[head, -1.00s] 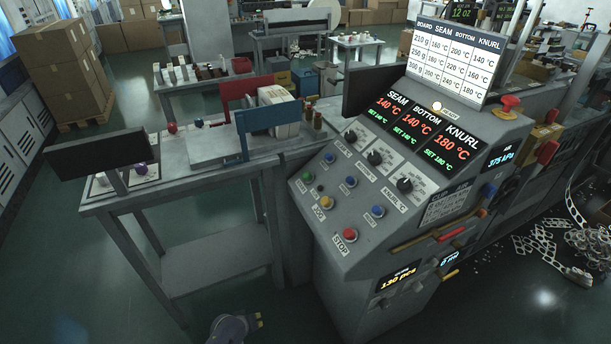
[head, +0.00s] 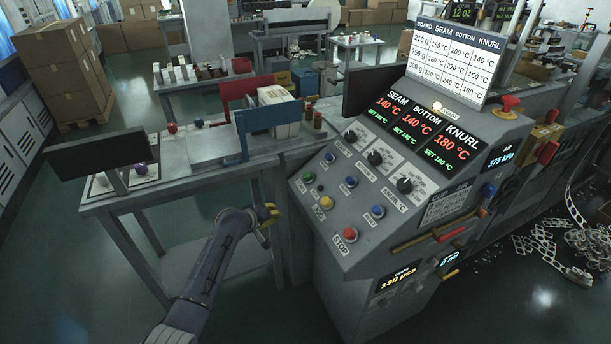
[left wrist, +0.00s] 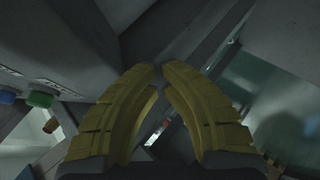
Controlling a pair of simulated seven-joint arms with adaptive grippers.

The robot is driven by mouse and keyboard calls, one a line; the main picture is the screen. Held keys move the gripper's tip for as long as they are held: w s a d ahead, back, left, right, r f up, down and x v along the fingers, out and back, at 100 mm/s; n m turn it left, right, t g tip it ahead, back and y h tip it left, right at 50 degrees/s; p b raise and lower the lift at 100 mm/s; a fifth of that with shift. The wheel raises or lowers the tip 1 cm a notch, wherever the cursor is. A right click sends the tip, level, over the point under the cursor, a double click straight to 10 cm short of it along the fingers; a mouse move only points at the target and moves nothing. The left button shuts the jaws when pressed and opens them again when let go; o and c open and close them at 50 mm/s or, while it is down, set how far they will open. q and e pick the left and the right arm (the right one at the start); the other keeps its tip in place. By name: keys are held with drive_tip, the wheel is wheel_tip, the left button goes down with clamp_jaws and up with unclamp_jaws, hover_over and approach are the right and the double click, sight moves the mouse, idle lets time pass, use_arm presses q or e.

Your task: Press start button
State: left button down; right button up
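A green button (head: 307,177) is at the left edge of the sloped grey control panel (head: 325,225); its label is too small to read. It also shows in the left wrist view (left wrist: 40,99), left of the fingers. My left gripper (head: 269,213) has yellow fingers and is in front of the panel's left side, lower left of the green button and apart from it. In the left wrist view the left gripper (left wrist: 161,70) has a narrow gap between its fingertips, with nothing held. My right gripper is not in view.
Blue buttons (head: 351,181), a yellow button (head: 327,203) and a red STOP button (head: 350,235) sit close by on the panel. A grey table (head: 190,184) with a dark screen (head: 100,153) stands to the left. The floor in front is clear.

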sight(307, 176)
use_arm(q)
drive_tip(key=w+d+r+h, duration=0.1)
drive_tip(key=w+d+r, duration=0.1)
drive_tip(key=r, duration=1)
drive_tip(key=w+d+r+t+h, duration=0.1)
drive_tip(key=w+d+r+h, duration=0.1)
drive_tip(key=r, duration=1)
drive_tip(key=shift+w+d+r, duration=0.25)
drive_tip(key=shift+d+r, duration=0.15)
drive_tip(key=shift+d, duration=0.15)
drive_tip(key=shift+d+f, duration=0.1)
drive_tip(key=shift+f, duration=0.05)
drive_tip(key=shift+w+d+f, duration=0.4)
drive_tip(key=shift+d+f, duration=0.35)
drive_tip(key=shift+f, duration=0.4)
drive_tip(key=shift+w+d+f, duration=0.35)
drive_tip(key=shift+d+f, duration=0.35)
drive_tip(key=shift+f, duration=0.45)
drive_tip(key=shift+w+d+f, duration=0.4)
drive_tip(key=shift+d+f, duration=0.35)
drive_tip(key=shift+f, duration=0.4)
drive_tip(key=shift+d+f, duration=0.1)
drive_tip(key=shift+f, duration=0.05)
drive_tip(key=shift+w+d+f, duration=0.15)
drive_tip(key=shift+f, duration=0.05)
